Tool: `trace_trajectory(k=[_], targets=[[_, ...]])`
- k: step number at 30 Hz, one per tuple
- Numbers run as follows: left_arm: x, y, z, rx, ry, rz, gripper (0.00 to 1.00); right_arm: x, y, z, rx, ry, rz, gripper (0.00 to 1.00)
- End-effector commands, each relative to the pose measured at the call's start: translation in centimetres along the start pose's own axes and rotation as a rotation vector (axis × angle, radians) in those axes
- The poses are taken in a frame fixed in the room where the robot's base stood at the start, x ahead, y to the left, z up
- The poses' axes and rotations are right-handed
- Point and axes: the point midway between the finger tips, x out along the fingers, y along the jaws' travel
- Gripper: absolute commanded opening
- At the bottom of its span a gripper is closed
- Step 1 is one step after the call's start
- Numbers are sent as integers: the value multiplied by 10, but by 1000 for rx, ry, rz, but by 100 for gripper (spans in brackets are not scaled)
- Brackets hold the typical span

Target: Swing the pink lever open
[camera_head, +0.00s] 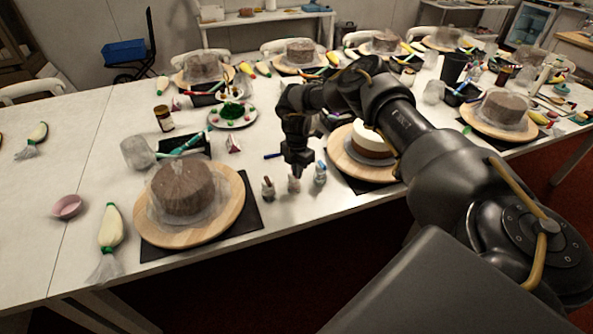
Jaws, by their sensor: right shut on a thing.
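My right gripper (298,170) reaches down near the front edge of the white table, its fingers shut on a small pinkish bottle-like thing (293,185), partly hidden by the fingers. No clear pink lever can be made out; this pinkish thing is too small to tell its exact form. A small bottle with a dark red top (268,188) stands just left of the gripper, and a small bottle with a blue-green label (320,174) stands just right. My left gripper is not in view.
A wrapped brown cake (181,188) on a round wooden turntable (225,217) stands to the left. A white-and-brown cake (370,142) on another turntable (352,172) is to the right, partly behind my arm. A plate of colored pieces (232,122) lies behind. The front edge is close.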

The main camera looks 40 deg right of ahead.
Motion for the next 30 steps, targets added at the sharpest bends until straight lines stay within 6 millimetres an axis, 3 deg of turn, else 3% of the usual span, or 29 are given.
trace_trajectory(k=[14,30], targets=[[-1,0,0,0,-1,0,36,1,-5,18,-391,-4,0,0],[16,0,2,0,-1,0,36,2,-1,40,-906,-11,0,0]])
